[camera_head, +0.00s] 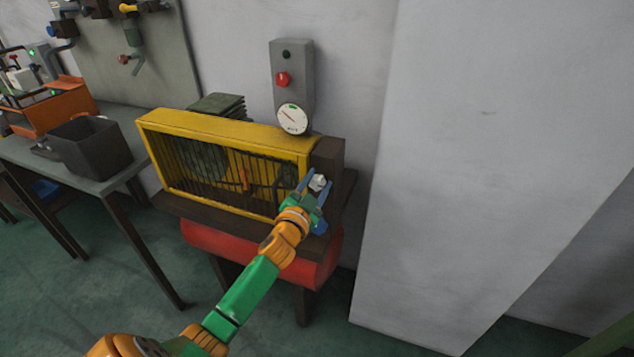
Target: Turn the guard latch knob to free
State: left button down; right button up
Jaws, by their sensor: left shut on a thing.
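The guard latch knob (318,182) is a small pale knob at the right end of the yellow barred guard (222,127), by a dark brown post (329,156). My left gripper (317,187), with blue fingers, reaches up to it from below and is shut on the knob, one finger on each side. The fingers partly cover the knob, and its exact turn angle is too small to tell. The guard stands closed over the machine's green parts. My right gripper is not in view.
A grey panel (278,61) with a red button and a round dial (293,119) rises behind the guard. A red tank (212,240) sits below. At left, a table holds a dark bin (91,151) and an orange box (62,106). A pale wall column stands right.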

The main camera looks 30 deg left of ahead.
pick_arm(q)
jog(key=shift+f+m, duration=0.25)
jog(key=shift+m, duration=0.25)
dwell(0.3)
jog(key=c, duration=0.6)
grip_release()
jog(key=shift+r, duration=0.1)
jog(key=shift+c, duration=0.2)
